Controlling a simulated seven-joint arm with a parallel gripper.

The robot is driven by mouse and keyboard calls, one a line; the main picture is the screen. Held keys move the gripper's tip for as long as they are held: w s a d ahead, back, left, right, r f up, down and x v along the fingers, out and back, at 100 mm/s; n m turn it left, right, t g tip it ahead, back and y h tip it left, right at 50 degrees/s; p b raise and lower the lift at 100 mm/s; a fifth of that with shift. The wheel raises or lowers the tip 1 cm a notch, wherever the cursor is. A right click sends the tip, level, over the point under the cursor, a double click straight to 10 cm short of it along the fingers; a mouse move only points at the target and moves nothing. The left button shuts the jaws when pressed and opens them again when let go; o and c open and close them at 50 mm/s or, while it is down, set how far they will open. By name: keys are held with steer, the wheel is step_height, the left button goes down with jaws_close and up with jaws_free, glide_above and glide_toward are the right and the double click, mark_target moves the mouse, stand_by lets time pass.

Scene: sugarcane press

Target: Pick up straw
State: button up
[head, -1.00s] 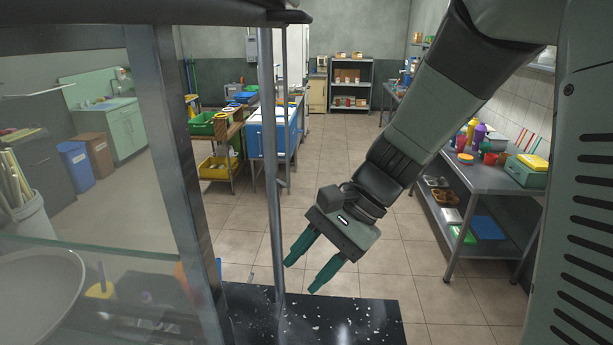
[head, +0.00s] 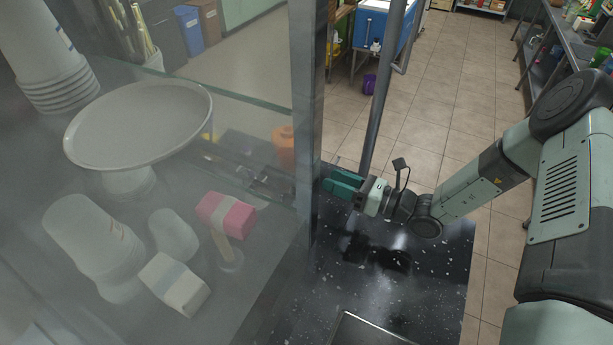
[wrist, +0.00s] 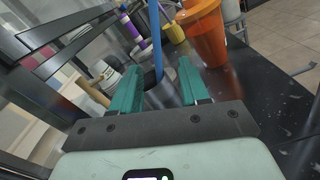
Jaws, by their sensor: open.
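A thin blue straw (wrist: 157,42) stands upright in the wrist view, in line with the gap between my fingers. Its lower end meets a shiny metal cup or holder (wrist: 163,96), partly hidden by my fingers. My gripper (wrist: 158,76) is open, with its two teal fingers on either side of the straw and holder. I cannot tell whether either finger touches them. In the head view my gripper (head: 334,181) points left over the black counter, beside the metal post. The straw cannot be made out there.
An orange cup (wrist: 206,38) stands just beyond my right finger; it also shows in the head view (head: 285,146). A metal post (head: 307,110) and glass panel border the counter. Pink-and-white packets (head: 228,213) and a round white stand (head: 140,122) are behind the glass. The speckled black counter (head: 430,290) is mostly clear.

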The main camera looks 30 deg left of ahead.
steer(key=a, duration=0.9)
steer(key=shift+s+a+r, duration=0.15)
steer(key=shift+a+r, duration=0.05)
steer(key=shift+a, duration=0.1)
jaws_close()
